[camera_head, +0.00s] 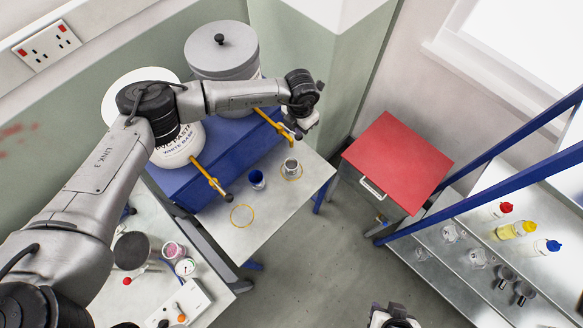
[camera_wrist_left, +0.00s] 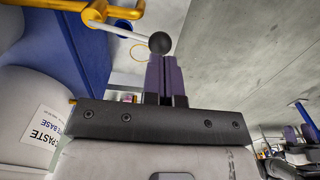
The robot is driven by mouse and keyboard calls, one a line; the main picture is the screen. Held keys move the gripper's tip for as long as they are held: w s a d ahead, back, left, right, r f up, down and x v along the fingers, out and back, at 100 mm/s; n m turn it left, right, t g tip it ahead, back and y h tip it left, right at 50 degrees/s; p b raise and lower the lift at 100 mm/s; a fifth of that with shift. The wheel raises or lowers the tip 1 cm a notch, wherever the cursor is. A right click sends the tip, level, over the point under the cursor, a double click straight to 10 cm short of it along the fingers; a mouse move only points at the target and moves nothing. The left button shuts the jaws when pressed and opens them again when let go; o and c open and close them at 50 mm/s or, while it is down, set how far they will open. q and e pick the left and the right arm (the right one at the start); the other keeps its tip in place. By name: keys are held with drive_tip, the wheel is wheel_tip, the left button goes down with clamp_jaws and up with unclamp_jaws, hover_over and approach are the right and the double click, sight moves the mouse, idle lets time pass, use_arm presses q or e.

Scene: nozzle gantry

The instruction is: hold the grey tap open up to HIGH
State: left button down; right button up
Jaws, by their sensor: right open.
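The grey drum (camera_head: 222,56) stands on the blue stand, and its yellow tap (camera_head: 273,124) reaches over the bench. In the left wrist view the tap (camera_wrist_left: 112,13) has a pale lever ending in a black ball knob (camera_wrist_left: 160,44). My left gripper (camera_head: 306,128) is at this tap. Its purple fingers (camera_wrist_left: 167,75) are together, with the knob just beyond their tips; contact cannot be told. No HIGH mark is readable. A metal cup (camera_head: 291,166) stands in a yellow ring below. My right gripper (camera_head: 393,318) is open, low and far from the tap.
A white drum (camera_head: 174,150) with its own yellow tap (camera_head: 208,178) stands beside the grey drum. A blue cup (camera_head: 257,179) and an empty yellow ring (camera_head: 242,215) are on the bench.

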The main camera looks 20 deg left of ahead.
use_arm(q)
drive_tip(key=shift+f+b, duration=1.45)
drive_tip(key=shift+f, duration=0.45)
drive_tip(key=shift+r, duration=0.15)
drive_tip(key=shift+r+p, duration=1.1)
drive_tip(key=shift+r, duration=0.35)
drive_tip(key=shift+r+p, duration=0.3)
drive_tip(key=shift+r, duration=0.3)
drive_tip(key=shift+r, duration=0.1)
